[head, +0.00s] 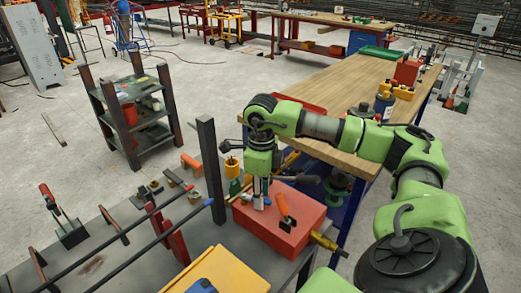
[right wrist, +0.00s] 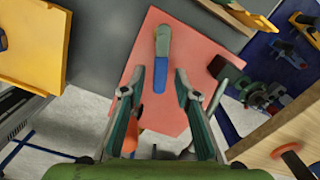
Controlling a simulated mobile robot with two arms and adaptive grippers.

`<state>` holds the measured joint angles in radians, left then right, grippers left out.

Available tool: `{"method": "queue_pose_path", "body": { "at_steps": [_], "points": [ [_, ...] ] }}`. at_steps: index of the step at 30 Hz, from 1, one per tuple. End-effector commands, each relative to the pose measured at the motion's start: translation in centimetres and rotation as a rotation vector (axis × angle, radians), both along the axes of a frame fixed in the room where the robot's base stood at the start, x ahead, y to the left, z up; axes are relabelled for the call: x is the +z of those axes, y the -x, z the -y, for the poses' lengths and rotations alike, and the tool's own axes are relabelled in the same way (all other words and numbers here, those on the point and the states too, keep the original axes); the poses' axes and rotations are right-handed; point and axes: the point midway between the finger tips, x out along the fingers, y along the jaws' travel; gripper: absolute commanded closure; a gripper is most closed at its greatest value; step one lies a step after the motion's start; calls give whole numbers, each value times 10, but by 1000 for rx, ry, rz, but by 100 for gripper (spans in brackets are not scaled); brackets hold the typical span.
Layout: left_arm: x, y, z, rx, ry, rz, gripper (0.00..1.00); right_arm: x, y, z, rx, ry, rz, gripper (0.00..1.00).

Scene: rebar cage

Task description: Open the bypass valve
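A red box (head: 272,232) stands on the grey bench; its flat red top (right wrist: 140,45) fills the middle of the right wrist view. On it lies a lever with a grey-green end and a blue grip (right wrist: 160,78), only a blue bit showing in the head view. An orange handle (head: 284,206) is beside it, partly behind a finger in the wrist view (right wrist: 130,141). I cannot tell which handle is the bypass valve's. My right gripper (head: 262,198) points down over the box, open, its fingertips (right wrist: 160,82) on either side of the blue grip. My left gripper is not in view.
A dark post (head: 211,170) stands behind the box. A yellow case (head: 225,270) lies in front, and a brass fitting (head: 325,241) sticks out at the box's right. A wooden workbench (head: 345,85) with tools is behind my right arm. Long bars cross the bench's left.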

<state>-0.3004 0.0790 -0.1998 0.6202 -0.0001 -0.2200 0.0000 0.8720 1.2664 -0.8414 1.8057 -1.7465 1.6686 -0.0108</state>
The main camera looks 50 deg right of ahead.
Motion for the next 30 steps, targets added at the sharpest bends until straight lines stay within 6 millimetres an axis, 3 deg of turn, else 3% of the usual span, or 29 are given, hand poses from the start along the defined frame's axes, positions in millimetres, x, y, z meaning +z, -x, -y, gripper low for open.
{"method": "queue_pose_path", "body": {
  "at_steps": [8,21,30],
  "points": [
    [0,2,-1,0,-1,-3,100,7,-1,0,0,0,4,71],
    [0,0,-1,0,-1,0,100,91,-1,0,-1,-2,6,71],
    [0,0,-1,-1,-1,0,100,120,0,0,0,-1,2,71]
  ]
}}
